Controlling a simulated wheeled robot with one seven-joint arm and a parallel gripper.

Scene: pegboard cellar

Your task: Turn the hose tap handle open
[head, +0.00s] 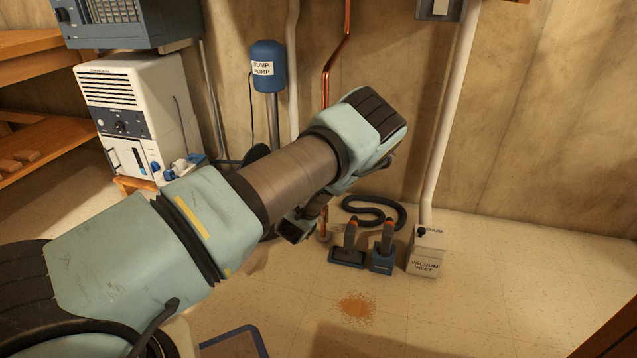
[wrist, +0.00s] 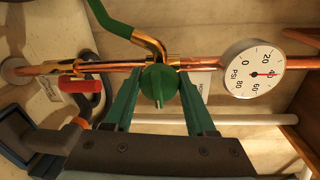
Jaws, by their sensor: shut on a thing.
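The hose tap handle (wrist: 160,86) is a round green knob in the wrist view, just below a brass spout (wrist: 150,42) with a green hose (wrist: 112,16). My gripper (wrist: 160,80) has one green finger on each side of the knob and is shut on it. A horizontal copper pipe (wrist: 213,63) runs behind the knob. A white tag (wrist: 196,84) hangs beside it, its lettering partly hidden by the right finger. In the head view my arm hides the tap and its handle.
In the wrist view a pressure gauge (wrist: 253,68) is close on the right, and a red lever (wrist: 80,86) is on the left. In the head view a vacuum inlet box (head: 427,255), two blue-and-orange tools (head: 347,247) and a black hose (head: 385,205) lie by the wall. The front-right floor is mostly clear.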

